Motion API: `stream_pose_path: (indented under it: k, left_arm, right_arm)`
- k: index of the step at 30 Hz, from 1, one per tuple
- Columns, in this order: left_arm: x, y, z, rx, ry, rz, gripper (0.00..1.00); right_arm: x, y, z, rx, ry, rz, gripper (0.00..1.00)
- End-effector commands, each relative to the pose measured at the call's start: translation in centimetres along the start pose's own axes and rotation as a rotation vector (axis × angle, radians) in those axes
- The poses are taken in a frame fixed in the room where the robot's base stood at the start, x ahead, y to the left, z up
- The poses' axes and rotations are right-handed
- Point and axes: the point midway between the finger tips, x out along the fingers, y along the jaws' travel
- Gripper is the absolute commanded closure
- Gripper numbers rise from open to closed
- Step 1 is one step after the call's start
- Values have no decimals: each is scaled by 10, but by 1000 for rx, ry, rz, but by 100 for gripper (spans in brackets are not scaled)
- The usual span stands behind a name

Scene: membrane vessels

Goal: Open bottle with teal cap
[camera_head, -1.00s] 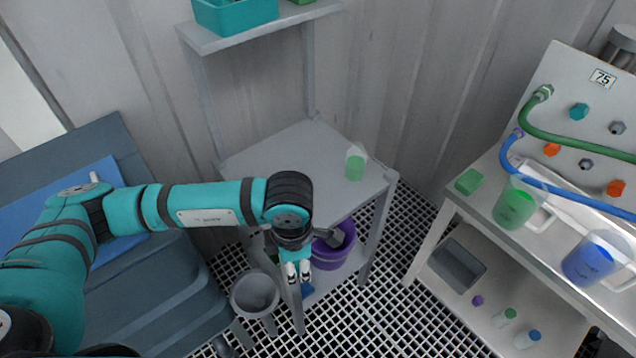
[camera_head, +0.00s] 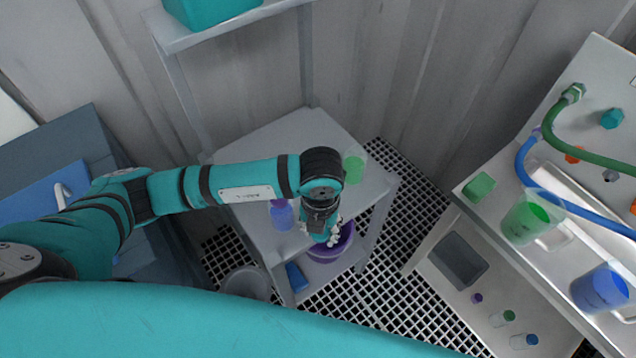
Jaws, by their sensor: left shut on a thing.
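No bottle with a teal cap can be made out. A bottle with a purple cap (camera_head: 281,214) and bluish contents stands on the grey stand's top (camera_head: 265,148). A vessel with green contents (camera_head: 354,166) stands near that top's right corner, partly behind my wrist. My left gripper (camera_head: 335,240) points down in front of the stand's front edge, over the purple bucket (camera_head: 325,255) as seen from here. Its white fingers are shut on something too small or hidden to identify. My right gripper is not in view.
A grey bucket (camera_head: 247,283) and a blue item (camera_head: 296,277) are low near the stand. The right bench holds a green jug (camera_head: 528,220), a blue jug (camera_head: 601,290) and a green block (camera_head: 479,186); small bottles (camera_head: 524,341) sit below. Grated floor (camera_head: 395,240) lies between.

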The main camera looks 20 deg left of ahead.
Motion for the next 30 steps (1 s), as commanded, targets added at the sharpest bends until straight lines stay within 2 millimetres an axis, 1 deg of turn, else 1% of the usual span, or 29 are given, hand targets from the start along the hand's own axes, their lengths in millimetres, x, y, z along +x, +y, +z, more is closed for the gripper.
stream_pose_path:
  k: [1, 6, 9, 13, 15, 19, 26, 28, 30]
  left_arm:
    - [6, 4, 16, -6, -5, 2, 100]
    - [11, 14, 61, -5, -4, 0, 100]
    - [13, 20, 85, -3, -3, -1, 100]
    - [14, 26, 109, -2, -2, -1, 100]
    - [14, 27, 117, 0, -2, -1, 100]
    - [15, 29, 122, 2, 0, -2, 100]
    - [46, 29, 122, 2, 0, -1, 100]
    - [49, 29, 122, 2, -1, -1, 100]
    - [47, 29, 122, 2, -2, -2, 100]
  right_arm:
    - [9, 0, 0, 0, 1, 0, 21]
    - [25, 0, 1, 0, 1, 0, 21]
    - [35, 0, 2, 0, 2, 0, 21]
    - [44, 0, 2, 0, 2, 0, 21]
    - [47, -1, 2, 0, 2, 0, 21]
    - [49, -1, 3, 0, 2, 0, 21]
    - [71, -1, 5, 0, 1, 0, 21]
    - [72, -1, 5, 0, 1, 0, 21]
    - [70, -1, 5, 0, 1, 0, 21]
